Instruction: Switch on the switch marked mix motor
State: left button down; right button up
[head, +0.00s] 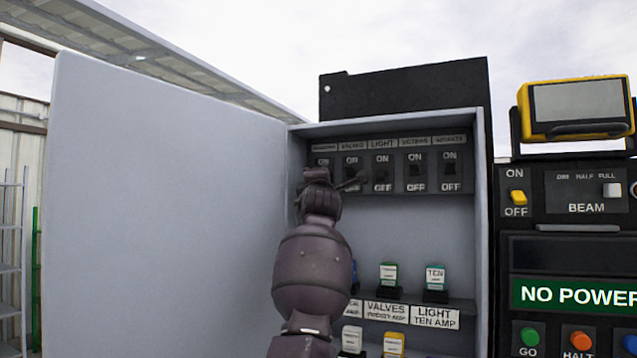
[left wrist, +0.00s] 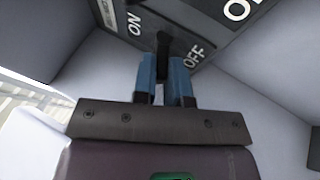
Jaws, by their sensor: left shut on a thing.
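A row of black lever switches, each with ON above and OFF below, sits high on the back wall of the open grey cabinet (head: 383,174). The leftmost switch is largely hidden by my left gripper (head: 317,180) in the head view. The left wrist view shows a dark switch lever (left wrist: 163,42) between the blue fingertips of the left gripper (left wrist: 166,75), which is shut on it. ON and OFF stand to either side of that lever. Its label is too small and blurred to read. My right gripper is not in view.
The cabinet door (head: 160,210) stands open at the left. Below the switches is a shelf with coloured fuses (head: 436,276) and labels. To the right is a black panel with a yellow switch (head: 518,197), buttons and a green NO POWER sign (head: 580,295).

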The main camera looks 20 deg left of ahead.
pick_arm(q)
jog(key=shift+s+r+m+g+h, duration=0.1)
jog(key=shift+r+m+g+h, duration=0.35)
jog(key=shift+g, duration=0.4)
jog(key=shift+r+m+g+h, duration=0.35)
jog(key=shift+m+g, duration=0.15)
jog(key=shift+g, duration=0.4)
jog(key=shift+s+r+m+g+h, duration=0.1)
jog(key=shift+r+m+g+h, duration=0.3)
jog(key=shift+g, duration=0.45)
jog(key=c, duration=1.4)
grip_release()
jog(key=shift+w, duration=0.1)
jog(key=shift+c, duration=0.2)
